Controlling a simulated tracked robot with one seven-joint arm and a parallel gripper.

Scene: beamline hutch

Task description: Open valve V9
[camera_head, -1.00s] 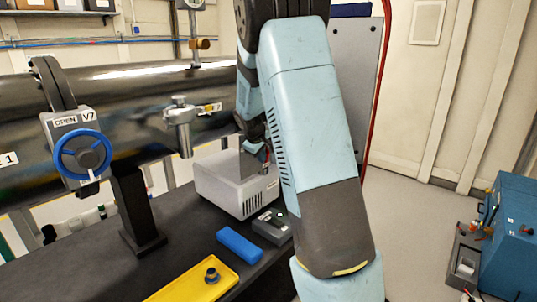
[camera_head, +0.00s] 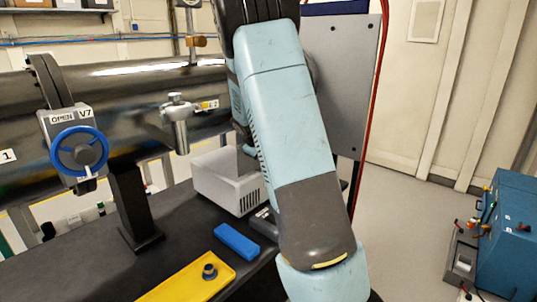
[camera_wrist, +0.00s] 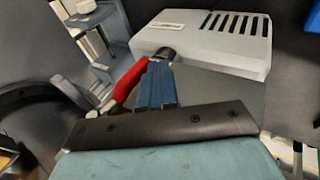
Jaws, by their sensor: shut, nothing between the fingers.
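No valve marked V9 can be read in either view. A blue handwheel valve (camera_head: 79,151) with an "OPEN V7" label is on the dark pipe at the left of the head view. My gripper (camera_wrist: 160,60) is shut and empty in the wrist view, its blue-grey fingers close together and pointing toward a pale grey box. A red curved part (camera_wrist: 128,82) lies just left of the fingers; I cannot tell whether they touch. In the head view my arm hides the gripper.
The grey vented box (camera_head: 226,180) stands on the black bench and also shows in the wrist view (camera_wrist: 205,40). A blue block (camera_head: 237,241) and a yellow tray (camera_head: 220,268) lie nearer. A metal fitting (camera_head: 178,120) juts from the pipe.

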